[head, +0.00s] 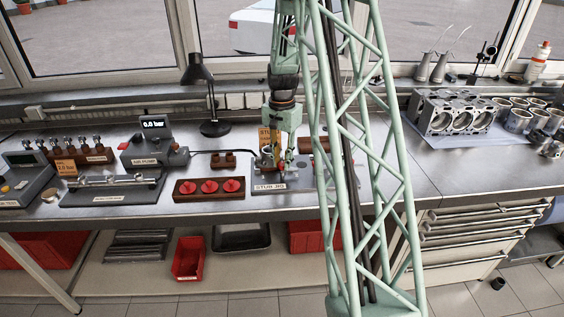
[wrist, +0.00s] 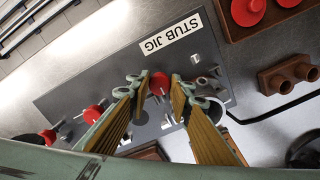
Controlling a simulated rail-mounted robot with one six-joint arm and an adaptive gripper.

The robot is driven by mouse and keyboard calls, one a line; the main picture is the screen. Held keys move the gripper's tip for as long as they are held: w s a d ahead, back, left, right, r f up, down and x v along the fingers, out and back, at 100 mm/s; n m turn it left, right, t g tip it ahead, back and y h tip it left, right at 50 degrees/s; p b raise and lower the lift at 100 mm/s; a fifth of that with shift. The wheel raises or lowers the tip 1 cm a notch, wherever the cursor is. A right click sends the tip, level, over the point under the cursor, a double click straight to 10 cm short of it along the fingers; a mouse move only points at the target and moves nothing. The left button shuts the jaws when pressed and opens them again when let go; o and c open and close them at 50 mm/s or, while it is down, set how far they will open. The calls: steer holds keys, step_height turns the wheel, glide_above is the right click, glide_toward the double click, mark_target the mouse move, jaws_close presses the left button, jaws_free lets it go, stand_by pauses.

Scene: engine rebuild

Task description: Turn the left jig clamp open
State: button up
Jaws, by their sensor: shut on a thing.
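The stub jig is a grey plate (head: 303,186) with a white label, on the bench below my gripper in the head view. The plate (wrist: 110,65) fills the middle of the wrist view, where its label reads upside down. My gripper (head: 280,168) reaches down onto the jig's left part. In the wrist view my gripper (wrist: 159,84) has its fingers on either side of a red clamp knob (wrist: 158,83) and is shut on it. This is the knob nearest the label. A second red knob (wrist: 93,113) sits farther along the plate. Fingers and arm hide part of the jig.
A wooden block with several red caps (head: 210,187) lies left of the jig. A small brown two-hole block (head: 223,160) stands behind it. A pressure unit (head: 153,146) and a desk lamp (head: 211,100) stand farther left and back. An engine block (head: 455,115) is at right.

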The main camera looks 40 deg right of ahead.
mark_target(282, 164)
steer(key=o, duration=0.9)
steer(key=shift+r, duration=6)
